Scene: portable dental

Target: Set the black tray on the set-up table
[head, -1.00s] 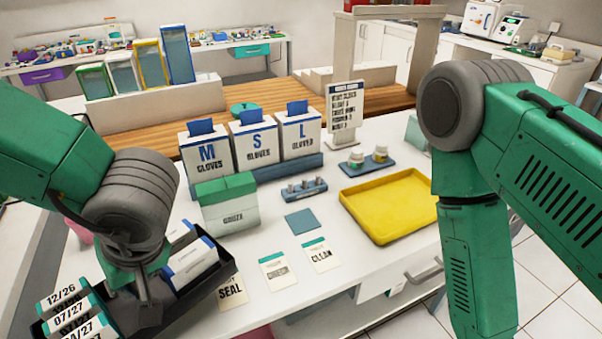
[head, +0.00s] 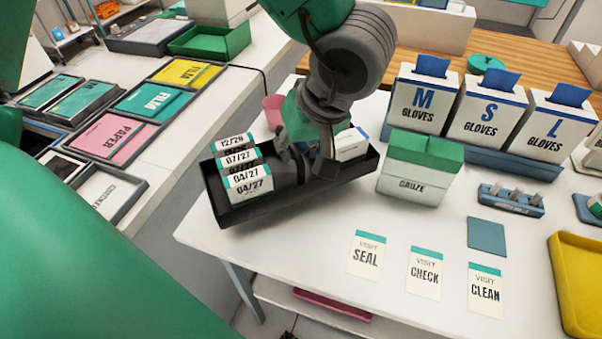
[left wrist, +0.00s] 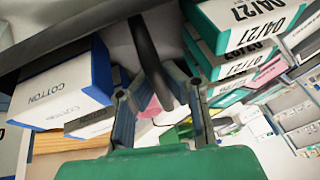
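The black tray (head: 262,212) is at the left end of the white set-up table (head: 300,262), looks level, and appears to rest on the top. It holds white boxes with dates (head: 248,183) at its left and cotton boxes (head: 350,145) at its right. My left gripper (head: 305,150) is over the tray's middle. In the left wrist view its fingers (left wrist: 165,90) stand apart on either side of the tray's black handle (left wrist: 147,50), with gaps showing. The tray's underside is hidden. My right gripper is not in view.
The gauze box (head: 418,170) stands close to the tray's right end, with glove boxes (head: 425,95) behind it. Cards (head: 365,257) lie in front and a yellow tray (head: 568,290) is at the right. A pink cup (head: 273,110) is behind the tray. Another counter (head: 165,180) is at the left.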

